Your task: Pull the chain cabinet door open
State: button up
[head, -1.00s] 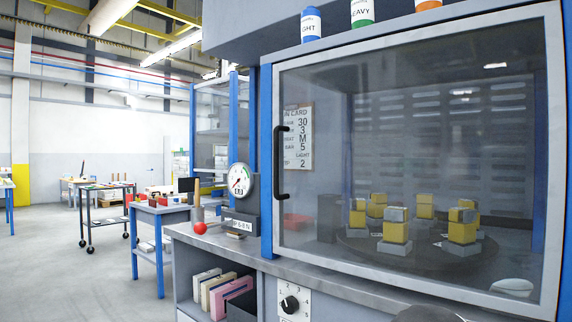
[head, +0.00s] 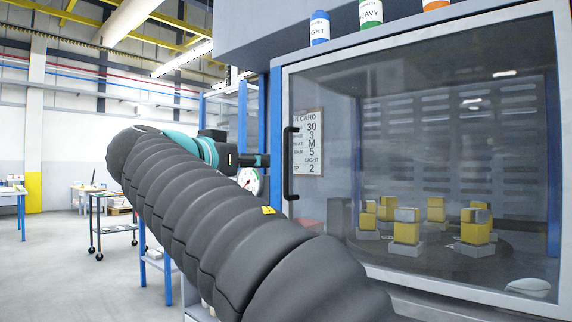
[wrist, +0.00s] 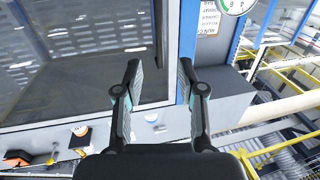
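The cabinet door (head: 400,90) is a large glazed panel in a pale frame, and it looks shut. Its black vertical bar handle (head: 290,163) is on the door's left side. My gripper (head: 262,160) is just left of the handle in the head view, and its fingers are small there. In the wrist view my gripper (wrist: 158,65) is open, with its two fingers apart. A dark bar, which looks like the handle (wrist: 160,35), lies beyond and between the fingertips. I cannot tell whether the fingers touch it. No chain can be made out.
Behind the glass, several yellow and grey blocks (head: 406,230) stand on a dark round plate. A printed card (head: 308,143) shows beside the handle. A round gauge (head: 249,181) is partly hidden by my arm. Bottles (head: 319,28) stand on the ledge above. Open floor (head: 60,270) lies to the left.

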jog(key=p, duration=0.3)
send_over(286, 192)
jog(key=shift+w, duration=0.35)
grip_shut()
